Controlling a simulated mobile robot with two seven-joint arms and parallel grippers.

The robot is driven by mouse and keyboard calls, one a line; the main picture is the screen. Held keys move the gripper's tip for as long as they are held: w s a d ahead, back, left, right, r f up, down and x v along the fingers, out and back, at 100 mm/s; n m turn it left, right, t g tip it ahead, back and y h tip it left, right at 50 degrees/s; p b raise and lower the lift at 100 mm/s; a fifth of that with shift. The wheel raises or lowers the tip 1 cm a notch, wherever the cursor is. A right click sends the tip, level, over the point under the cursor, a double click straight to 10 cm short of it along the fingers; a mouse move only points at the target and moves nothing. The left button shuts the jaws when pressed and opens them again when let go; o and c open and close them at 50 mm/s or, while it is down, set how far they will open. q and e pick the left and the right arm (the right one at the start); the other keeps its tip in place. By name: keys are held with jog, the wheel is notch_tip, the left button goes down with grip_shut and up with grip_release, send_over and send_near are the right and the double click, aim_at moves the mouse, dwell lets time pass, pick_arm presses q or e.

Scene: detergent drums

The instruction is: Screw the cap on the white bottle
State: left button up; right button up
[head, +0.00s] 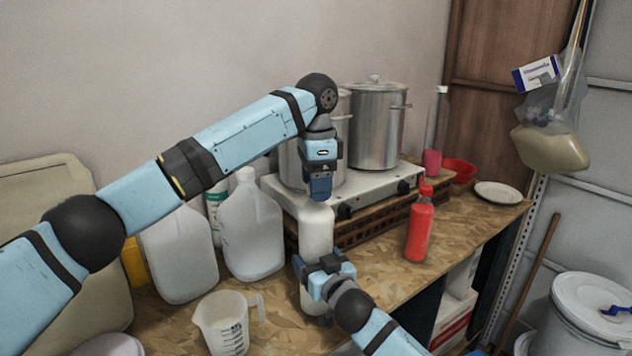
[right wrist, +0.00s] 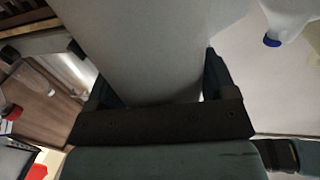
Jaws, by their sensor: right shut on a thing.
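The white bottle (head: 316,233) stands upright on the wooden counter in the head view, in front of the stove. My right gripper (head: 318,268) is shut around its lower body. In the right wrist view the bottle (right wrist: 145,50) fills the space between the two fingers of my right gripper (right wrist: 155,90). My left gripper (head: 319,190) points straight down at the bottle's top, directly above it. Its fingers cover the bottle's mouth, so the cap is hidden. I cannot tell whether the left fingers are closed on the cap.
Two large translucent jugs (head: 250,232) and a measuring jug (head: 224,322) stand to the left. A red bottle (head: 419,228) stands to the right. Behind is a stove (head: 375,200) with steel pots (head: 376,125). A plate (head: 498,193) and red bowl (head: 460,171) sit at the back right.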

pick_arm(q)
notch_tip(320, 180, up, 12)
dwell(0.6)
pick_arm(e)
jog(key=o, duration=1.7)
pick_arm(q)
jog(key=shift+f+b, duration=0.5)
pick_arm(e)
jog(key=v, duration=1.4)
jog(key=shift+w, duration=0.1)
jog(key=shift+c, duration=0.5)
